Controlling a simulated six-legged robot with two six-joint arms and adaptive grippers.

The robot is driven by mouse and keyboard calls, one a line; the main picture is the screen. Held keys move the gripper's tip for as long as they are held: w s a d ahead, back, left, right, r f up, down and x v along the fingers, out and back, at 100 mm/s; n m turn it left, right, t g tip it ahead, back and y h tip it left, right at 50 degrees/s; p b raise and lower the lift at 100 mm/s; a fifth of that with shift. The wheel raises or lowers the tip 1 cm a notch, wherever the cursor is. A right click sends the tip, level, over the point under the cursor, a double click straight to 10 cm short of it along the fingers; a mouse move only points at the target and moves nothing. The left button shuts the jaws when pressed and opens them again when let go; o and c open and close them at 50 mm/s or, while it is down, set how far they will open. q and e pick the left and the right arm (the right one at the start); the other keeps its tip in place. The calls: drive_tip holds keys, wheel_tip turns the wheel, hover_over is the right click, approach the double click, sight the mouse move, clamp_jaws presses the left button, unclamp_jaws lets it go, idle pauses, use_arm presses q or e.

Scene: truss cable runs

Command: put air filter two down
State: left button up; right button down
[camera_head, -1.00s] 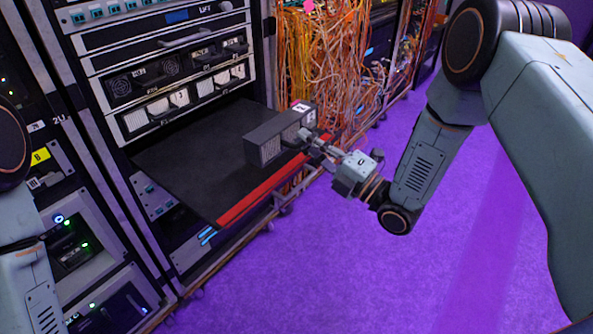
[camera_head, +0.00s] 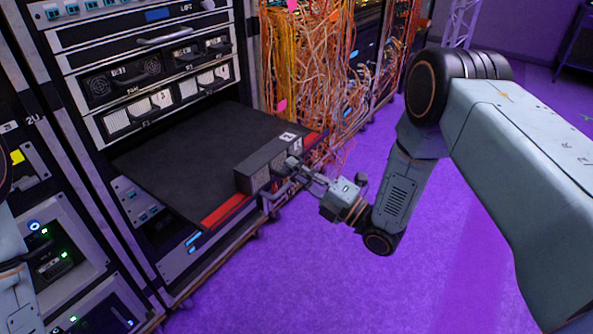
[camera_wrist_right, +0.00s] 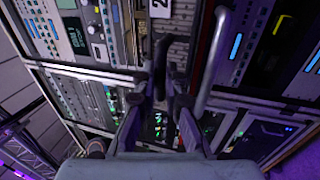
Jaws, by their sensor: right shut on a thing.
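Air filter two, a dark grey box (camera_head: 262,168) with a white number label on its end, is at the front right of the black pull-out shelf (camera_head: 190,160), over its red front edge (camera_head: 226,210). I cannot tell whether its underside touches the shelf. My right gripper (camera_head: 298,170) is shut on the filter's near side. In the right wrist view the shut fingers (camera_wrist_right: 168,85) reach the filter's ribbed face (camera_wrist_right: 176,50), with the number label above. My left arm shows at the left edge; its gripper is out of view.
Above the shelf, the rack holds white-fronted filter units (camera_head: 165,103) and a fan unit (camera_head: 125,82). Tangled orange cables (camera_head: 310,70) hang right of the shelf. The shelf's middle and back are bare. Purple floor (camera_head: 300,270) lies open in front.

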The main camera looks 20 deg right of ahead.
drive_tip(key=shift+f, duration=0.15)
drive_tip(key=c, duration=1.5)
unclamp_jaws()
drive_tip(key=shift+w, duration=0.1)
drive_tip(key=shift+o, duration=0.3)
drive_tip(key=p+v, duration=0.3)
drive_tip(key=v, duration=0.9)
drive_tip(key=shift+r, duration=0.25)
